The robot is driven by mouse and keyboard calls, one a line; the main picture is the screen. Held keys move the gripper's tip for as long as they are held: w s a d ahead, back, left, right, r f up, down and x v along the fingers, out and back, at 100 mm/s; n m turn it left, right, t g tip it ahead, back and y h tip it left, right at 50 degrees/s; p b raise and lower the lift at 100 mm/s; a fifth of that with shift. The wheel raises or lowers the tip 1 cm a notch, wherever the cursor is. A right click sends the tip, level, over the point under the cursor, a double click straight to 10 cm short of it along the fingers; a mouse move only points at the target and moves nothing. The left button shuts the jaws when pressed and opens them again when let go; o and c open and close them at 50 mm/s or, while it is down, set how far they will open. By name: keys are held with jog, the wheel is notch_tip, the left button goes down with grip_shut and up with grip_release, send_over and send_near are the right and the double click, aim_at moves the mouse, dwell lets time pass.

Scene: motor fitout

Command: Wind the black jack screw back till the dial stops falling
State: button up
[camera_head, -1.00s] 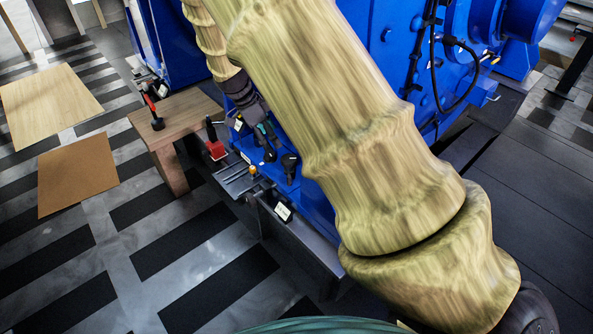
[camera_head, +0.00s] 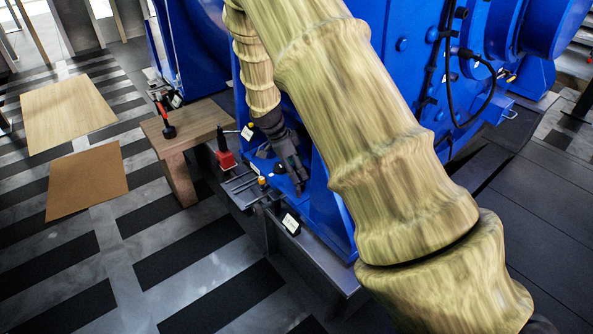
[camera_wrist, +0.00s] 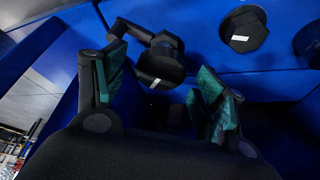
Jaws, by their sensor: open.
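My gripper (camera_wrist: 165,82) is open in the wrist view, its green-padded fingers spread on either side of a black screw-like part. This part, which looks like the black jack screw (camera_wrist: 160,68), has a round end with a white mark and a black bar reaching up and left from it. I cannot tell whether the fingers touch it. In the head view my gripper (camera_head: 297,180) is low against the blue motor (camera_head: 385,110) and hides what is between its fingers. I cannot make out the dial in either view.
More black bolt heads (camera_wrist: 243,30) sit on the blue face. Beside the motor foot are a red-based tool (camera_head: 226,160), a tool tray (camera_head: 243,188) and a white tag (camera_head: 290,223). A wooden bench (camera_head: 190,128) stands left. The striped floor is largely clear.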

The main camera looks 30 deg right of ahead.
jog(key=shift+f, duration=0.2)
jog(key=c, duration=1)
jog(key=shift+r, duration=0.1)
jog(key=shift+c, duration=0.2)
jog(key=shift+r+n+p, duration=0.1)
jog(key=shift+n+p, duration=0.2)
jog(key=shift+p, duration=0.2)
